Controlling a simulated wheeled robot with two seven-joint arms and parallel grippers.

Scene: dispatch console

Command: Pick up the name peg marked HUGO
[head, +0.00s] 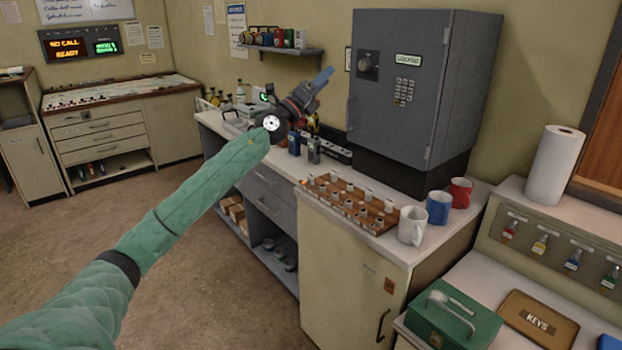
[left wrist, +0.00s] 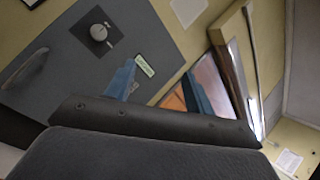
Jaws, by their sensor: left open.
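Several small pale pegs (head: 367,195) stand in rows on a brown wooden board (head: 345,194) on the counter in the head view. Their markings are too small to read, so I cannot tell which one is HUGO. My left gripper (head: 322,78) is raised in front of the wall, above and to the left of the peg board, near the grey safe. Its two blue fingers also show in the left wrist view (left wrist: 157,70), spread apart with nothing between them. The left wrist view shows no pegs. My right gripper is not in view.
A grey safe (head: 422,90) stands behind the board. White, blue (head: 438,207) and red mugs stand right of it. A radio-like device (head: 314,150) stands to its left.

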